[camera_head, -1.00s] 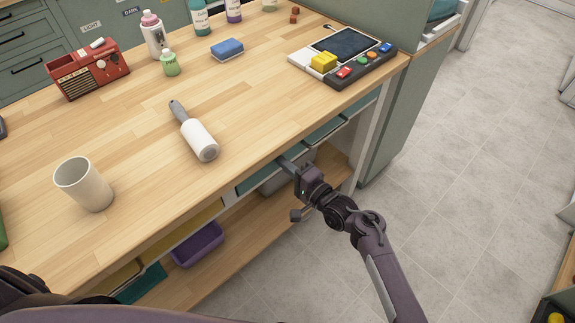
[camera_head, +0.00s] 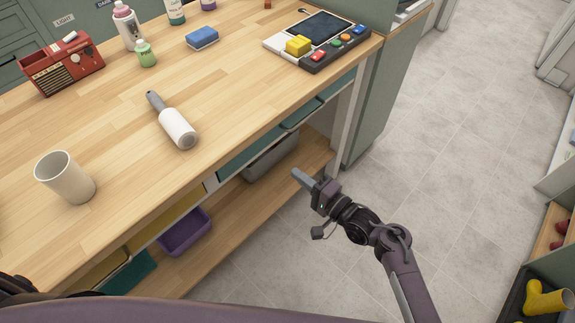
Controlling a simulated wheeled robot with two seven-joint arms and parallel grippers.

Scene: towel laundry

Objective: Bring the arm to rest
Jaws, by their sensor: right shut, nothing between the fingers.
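My right gripper (camera_head: 301,177) is shut and empty. It is held in front of the table's front edge, apart from the table, with the lower shelf and grey floor behind it in the picture. My right arm reaches up to it from the bottom right. My left gripper does not show; only a dark part of my own body is at the lower left.
The wooden table (camera_head: 105,125) holds a cup (camera_head: 66,178), a lint roller (camera_head: 175,125), a red radio (camera_head: 62,65), a blue sponge (camera_head: 202,37) and a button panel (camera_head: 330,50). A grey bin (camera_head: 270,158) and purple bin (camera_head: 185,232) sit below. Floor (camera_head: 450,130) at right is clear.

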